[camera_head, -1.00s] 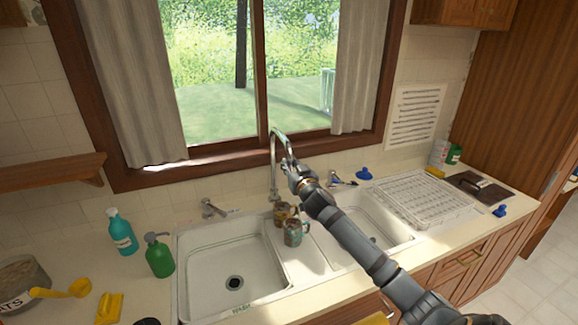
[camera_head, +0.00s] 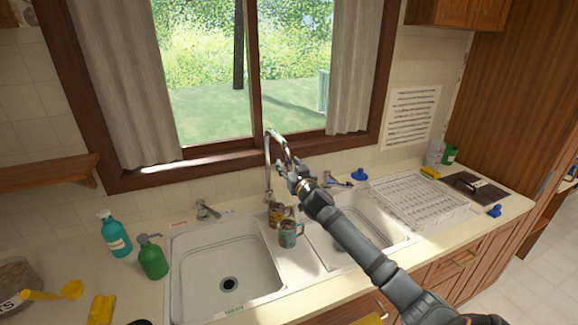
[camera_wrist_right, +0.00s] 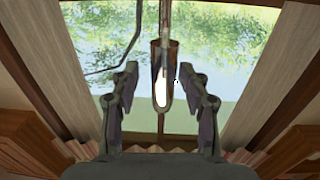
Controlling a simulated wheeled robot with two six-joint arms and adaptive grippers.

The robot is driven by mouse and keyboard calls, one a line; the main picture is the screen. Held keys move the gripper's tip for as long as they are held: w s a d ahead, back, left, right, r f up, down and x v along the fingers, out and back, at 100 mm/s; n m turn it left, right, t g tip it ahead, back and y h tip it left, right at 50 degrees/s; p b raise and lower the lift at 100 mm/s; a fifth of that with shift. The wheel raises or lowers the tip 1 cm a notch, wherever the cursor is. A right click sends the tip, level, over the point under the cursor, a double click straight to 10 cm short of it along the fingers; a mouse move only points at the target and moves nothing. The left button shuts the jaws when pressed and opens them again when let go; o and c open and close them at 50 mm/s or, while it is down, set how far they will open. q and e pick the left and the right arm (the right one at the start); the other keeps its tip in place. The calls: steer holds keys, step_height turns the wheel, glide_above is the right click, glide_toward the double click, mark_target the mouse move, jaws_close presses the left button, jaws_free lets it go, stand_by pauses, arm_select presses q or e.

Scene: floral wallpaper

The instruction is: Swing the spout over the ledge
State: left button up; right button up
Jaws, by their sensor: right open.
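The spout (camera_head: 268,165) is a tall, arched metal pipe standing behind the sink, in front of the window. My right gripper (camera_head: 289,166) is at the downturned end of the spout. In the right wrist view the gripper (camera_wrist_right: 159,88) is open, with one finger on each side of the spout end (camera_wrist_right: 158,55) and visible gaps between them. The ledge (camera_head: 305,262) is the white strip between the two basins. Two mugs (camera_head: 289,235) stand on it, close together. My left gripper is not seen.
The left basin (camera_head: 190,265) is empty. The right basin is partly hidden by my right arm. A drying rack (camera_head: 425,200) lies to its right. Soap bottles (camera_head: 153,258) stand at the left. A small tap (camera_head: 207,210) and a blue plunger-like item (camera_head: 360,174) are behind the basins.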

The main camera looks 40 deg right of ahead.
steer(key=shift+s+a, duration=0.15)
steer(key=shift+s, duration=0.1)
steer(key=v, duration=0.6)
steer(key=shift+r, duration=0.1)
steer(key=shift+s+a, duration=0.1)
steer(key=shift+s, duration=0.25)
